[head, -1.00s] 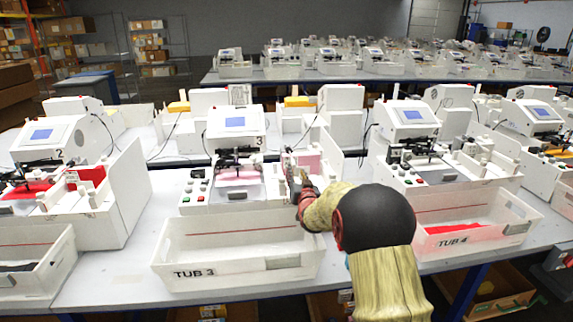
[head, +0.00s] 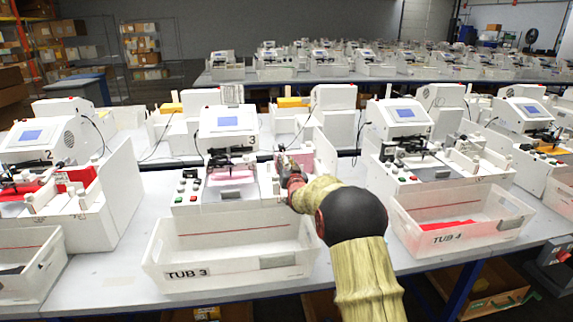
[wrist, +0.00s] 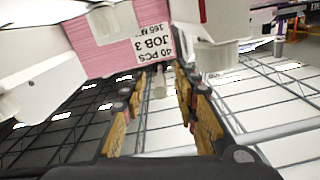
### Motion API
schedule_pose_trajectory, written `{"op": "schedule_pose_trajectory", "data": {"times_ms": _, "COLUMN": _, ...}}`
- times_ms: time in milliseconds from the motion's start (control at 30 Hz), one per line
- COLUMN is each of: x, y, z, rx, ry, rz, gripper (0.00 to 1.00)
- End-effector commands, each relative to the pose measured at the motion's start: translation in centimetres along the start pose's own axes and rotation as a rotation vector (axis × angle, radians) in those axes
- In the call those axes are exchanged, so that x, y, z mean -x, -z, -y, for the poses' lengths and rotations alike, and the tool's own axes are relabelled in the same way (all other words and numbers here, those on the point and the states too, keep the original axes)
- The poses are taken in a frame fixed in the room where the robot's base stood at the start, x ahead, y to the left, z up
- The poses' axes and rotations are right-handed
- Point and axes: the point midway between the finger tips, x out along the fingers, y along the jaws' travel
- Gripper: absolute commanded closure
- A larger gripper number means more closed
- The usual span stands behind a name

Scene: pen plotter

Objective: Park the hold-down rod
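Plotter 3 (head: 228,122) stands behind the white tub labelled TUB 3 (head: 232,250). My gripper (head: 283,162) is at the right side of plotter 3, beside a pink stack (head: 304,160). In the wrist view my gripper (wrist: 160,88) has its two fingers apart. A small pale upright piece (wrist: 158,85) shows between the fingertips, and I cannot tell whether it touches them. I cannot tell for sure whether it is the hold-down rod. The pink stack (wrist: 95,42), labelled JOB 3, is just beyond the fingers.
White housing parts (wrist: 210,55) hang close to the right finger, and another (wrist: 45,88) is at the left. Plotter 4 (head: 400,118) and TUB 4 (head: 460,218) stand to the right. Plotter 2 (head: 35,135) stands to the left. Bare table shows between the tubs.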

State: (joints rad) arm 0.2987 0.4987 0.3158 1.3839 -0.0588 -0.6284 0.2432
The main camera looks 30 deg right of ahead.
Motion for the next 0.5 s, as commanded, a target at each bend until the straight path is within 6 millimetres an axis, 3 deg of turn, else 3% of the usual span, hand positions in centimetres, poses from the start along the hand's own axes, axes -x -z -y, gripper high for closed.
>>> {"op": "schedule_pose_trajectory", "data": {"times_ms": 500, "x": 0.03, "y": 0.01, "z": 0.00, "rx": 0.000, "ry": 0.000, "rz": 0.000, "gripper": 0.97}}
